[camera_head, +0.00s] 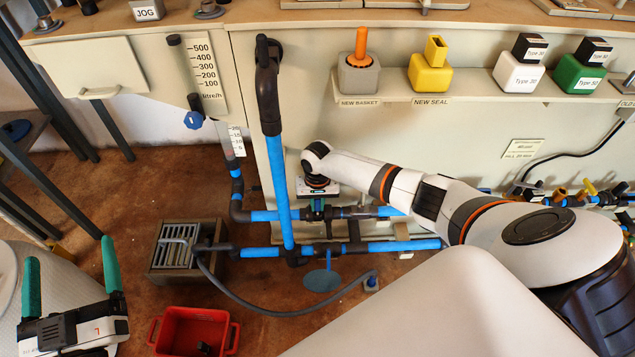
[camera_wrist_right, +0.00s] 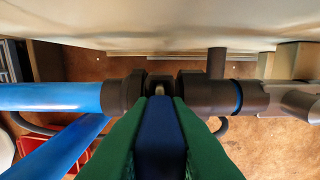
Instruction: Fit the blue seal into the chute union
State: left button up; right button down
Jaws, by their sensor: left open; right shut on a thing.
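My left gripper (camera_head: 71,258) is open and empty at the lower left.
Blue pipes (camera_head: 277,190) run in front of the cream cabinet (camera_head: 440,130). A grated drain box (camera_head: 180,245) and a red bin (camera_head: 195,328) stand on the floor. The shelf (camera_head: 395,99) holds a yellow seal holder (camera_head: 430,75) and a grey basket holder (camera_head: 358,78).

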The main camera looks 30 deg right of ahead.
jog(key=c, duration=1.3)
grip_release()
jog(key=shift+f, duration=0.1)
